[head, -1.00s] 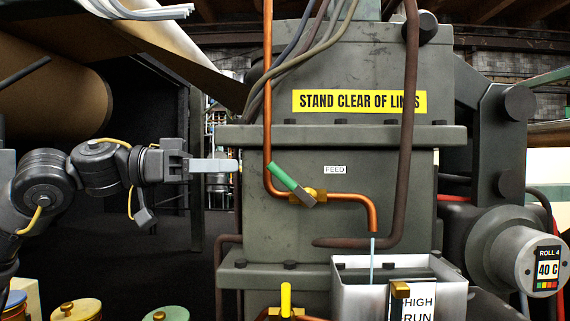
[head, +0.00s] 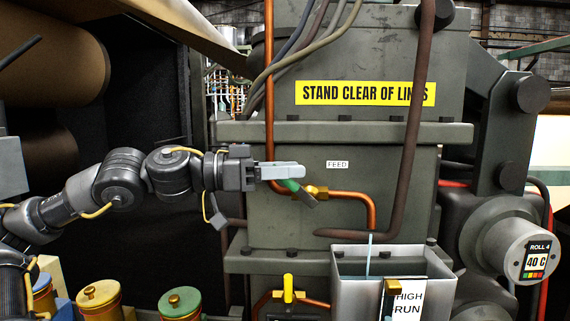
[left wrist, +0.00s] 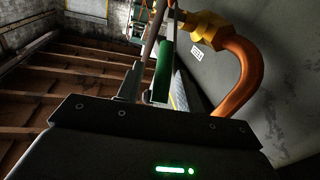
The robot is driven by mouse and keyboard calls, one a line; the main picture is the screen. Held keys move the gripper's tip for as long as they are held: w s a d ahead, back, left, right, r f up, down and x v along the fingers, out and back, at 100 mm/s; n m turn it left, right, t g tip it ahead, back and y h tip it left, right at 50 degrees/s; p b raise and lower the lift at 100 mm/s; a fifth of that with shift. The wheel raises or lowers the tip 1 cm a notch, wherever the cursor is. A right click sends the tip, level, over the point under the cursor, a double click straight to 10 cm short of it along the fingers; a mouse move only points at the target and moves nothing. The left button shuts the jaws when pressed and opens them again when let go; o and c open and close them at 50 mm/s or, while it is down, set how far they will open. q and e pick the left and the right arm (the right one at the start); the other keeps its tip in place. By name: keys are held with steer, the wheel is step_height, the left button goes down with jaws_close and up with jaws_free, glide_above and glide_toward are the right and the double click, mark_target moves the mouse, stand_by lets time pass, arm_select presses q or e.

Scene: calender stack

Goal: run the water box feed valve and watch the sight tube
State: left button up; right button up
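The feed valve (head: 316,191) is brass on a copper pipe beneath the FEED label, with a green-sleeved lever (head: 289,185) slanting up and left. My left gripper (head: 298,171) is at the lever's upper end, its fingers overlapping it. In the left wrist view the green sleeve (left wrist: 164,72) stands close beside a finger; whether the fingers grip it is unclear. A pale blue strand (head: 369,256) runs from the pipe outlet down into the grey water box (head: 350,291). The brass-topped sight tube (head: 399,286) stands at the box front by the HIGH/RUN card (head: 410,302); its level is unreadable. My right gripper is out of view.
A yellow-handled valve (head: 288,289) sits low, left of the box. Several lidded pots (head: 180,302) stand at lower left. A thick dark pipe (head: 410,150) passes right of the feed valve. A roll display (head: 537,262) reads 40 C.

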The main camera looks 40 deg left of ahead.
arm_select(q)
steer(key=shift+c, duration=0.5)
jaws_close()
